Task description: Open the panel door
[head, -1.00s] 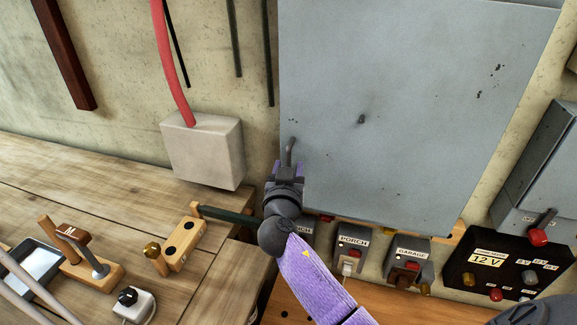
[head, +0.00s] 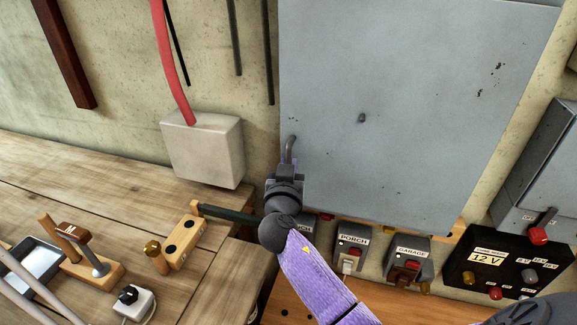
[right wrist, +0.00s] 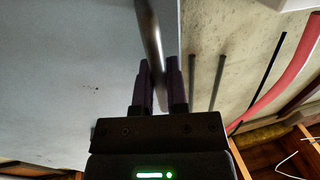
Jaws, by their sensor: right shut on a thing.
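The panel door (head: 400,110) is a large grey sheet with small dark marks, and it looks flat against the wall in the head view. It also fills the left of the right wrist view (right wrist: 70,80). A dark curved handle (head: 290,149) stands at the door's lower left edge. My right gripper (head: 287,168) is at this handle, shut on it. In the right wrist view the handle (right wrist: 150,40) runs down between the two fingers. My left gripper is not in view.
A pale box (head: 203,150) with a red conduit (head: 172,70) stands left of the door. Below the door are the PORCH switch (head: 351,250), the GARAGE switch (head: 409,263) and a 12 V box (head: 495,265). A wooden bench (head: 90,180) with small devices lies at left.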

